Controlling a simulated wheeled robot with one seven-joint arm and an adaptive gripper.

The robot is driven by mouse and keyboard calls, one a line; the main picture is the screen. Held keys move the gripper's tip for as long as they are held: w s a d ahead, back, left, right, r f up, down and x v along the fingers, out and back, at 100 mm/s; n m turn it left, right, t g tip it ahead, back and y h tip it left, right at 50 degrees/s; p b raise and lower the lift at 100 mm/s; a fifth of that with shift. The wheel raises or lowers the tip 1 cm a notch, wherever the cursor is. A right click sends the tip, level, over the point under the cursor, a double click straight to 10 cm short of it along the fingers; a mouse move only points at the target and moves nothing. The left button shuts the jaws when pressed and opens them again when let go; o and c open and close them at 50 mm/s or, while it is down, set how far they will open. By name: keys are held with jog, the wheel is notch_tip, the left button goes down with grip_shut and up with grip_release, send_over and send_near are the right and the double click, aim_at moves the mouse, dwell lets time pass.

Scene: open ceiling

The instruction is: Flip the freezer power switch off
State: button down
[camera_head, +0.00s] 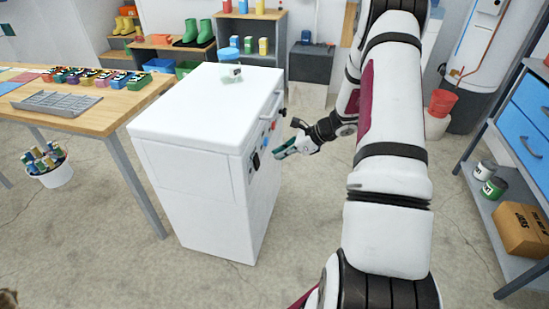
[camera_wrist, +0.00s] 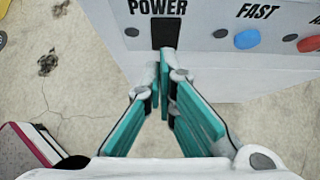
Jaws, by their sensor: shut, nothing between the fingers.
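The white chest freezer (camera_head: 200,110) stands upright on the floor with its lid closed. Its control panel is on the right side. In the wrist view the black power switch (camera_wrist: 165,33) sits under the word POWER. The same switch shows in the head view as a small dark patch (camera_head: 256,161). The switch's on or off position cannot be told.
A blue button (camera_wrist: 247,39) marked FAST and a red one (camera_wrist: 309,43) lie right of the switch. A jar with a blue lid (camera_head: 229,70) stands on the freezer. A wooden table (camera_head: 100,115) is at left, a blue-drawered bench (camera_head: 530,120) at right. Floor between is clear.

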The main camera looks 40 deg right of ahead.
jog(key=r+v, duration=0.1)
jog(key=v, duration=0.6)
jog(key=shift+w+a+p, duration=0.25)
jog(key=shift+a+p, duration=0.1)
jog(key=shift+p, duration=0.1)
jog(key=shift+r, duration=0.15)
jog(key=s+a+r+n+g, duration=0.3)
jog(key=s+a+r+n, duration=0.2)
jog(key=a+r+n, duration=0.45)
jog(key=s+a+r+n+g, duration=0.2)
jog(key=s+a+r+n, duration=0.35)
jog(key=a+r, duration=0.7)
jog(key=s+a+r+n+h, duration=0.1)
jog(key=s+a+n+h, duration=0.2)
jog(key=s+n, duration=0.6)
jog(key=s+a+n+h, duration=0.3)
jog(key=s+n, duration=0.1)
jog(key=s, duration=0.9)
notch_tip(320, 180, up, 14)
jog(key=t+p, duration=0.1)
jog(key=p, duration=1.1)
jog(key=shift+w+t, duration=0.3)
jog(key=shift+t, duration=0.1)
